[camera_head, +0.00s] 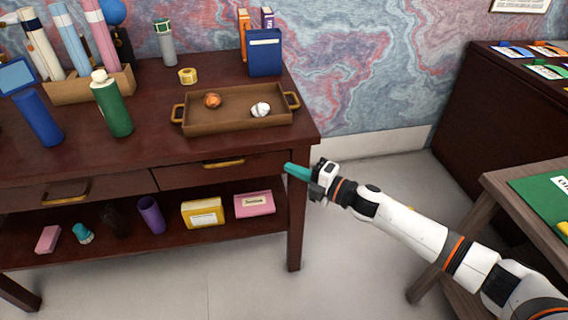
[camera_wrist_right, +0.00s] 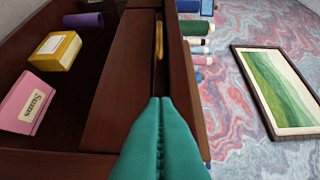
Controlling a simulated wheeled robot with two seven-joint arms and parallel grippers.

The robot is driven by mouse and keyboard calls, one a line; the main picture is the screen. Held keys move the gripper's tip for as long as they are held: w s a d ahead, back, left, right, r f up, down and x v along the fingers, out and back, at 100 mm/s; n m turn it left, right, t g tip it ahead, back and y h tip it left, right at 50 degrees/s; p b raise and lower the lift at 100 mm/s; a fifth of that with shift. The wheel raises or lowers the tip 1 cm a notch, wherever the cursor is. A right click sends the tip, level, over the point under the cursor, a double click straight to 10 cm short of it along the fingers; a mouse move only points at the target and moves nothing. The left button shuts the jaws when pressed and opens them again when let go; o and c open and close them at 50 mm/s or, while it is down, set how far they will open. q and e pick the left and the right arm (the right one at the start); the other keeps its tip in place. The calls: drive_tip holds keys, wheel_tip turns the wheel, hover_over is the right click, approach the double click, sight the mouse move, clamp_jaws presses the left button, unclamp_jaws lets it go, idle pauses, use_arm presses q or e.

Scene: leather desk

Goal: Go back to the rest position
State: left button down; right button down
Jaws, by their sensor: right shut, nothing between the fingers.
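My right gripper (camera_head: 298,172) has teal fingers and is in the head view at the right end of the dark wooden desk (camera_head: 150,155), just beside the drawer front (camera_head: 223,170). In the right wrist view its teal fingers (camera_wrist_right: 160,108) are pressed together with nothing between them, and the desk's drawer side lies beyond them. The arm comes in from the lower right. I cannot tell whether the fingertips touch the desk. My left gripper is not in view.
A wooden tray (camera_head: 240,124) holds a brown-orange item and a white item on the desk. The lower shelf holds a yellow box (camera_head: 203,213) and a pink box (camera_head: 254,203). A grey-brown table (camera_head: 487,215) stands at right.

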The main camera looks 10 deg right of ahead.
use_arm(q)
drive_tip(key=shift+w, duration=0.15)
use_arm(e)
drive_tip(key=v, duration=0.6)
drive_tip(key=shift+d+f, duration=0.15)
drive_tip(key=shift+d, duration=0.05)
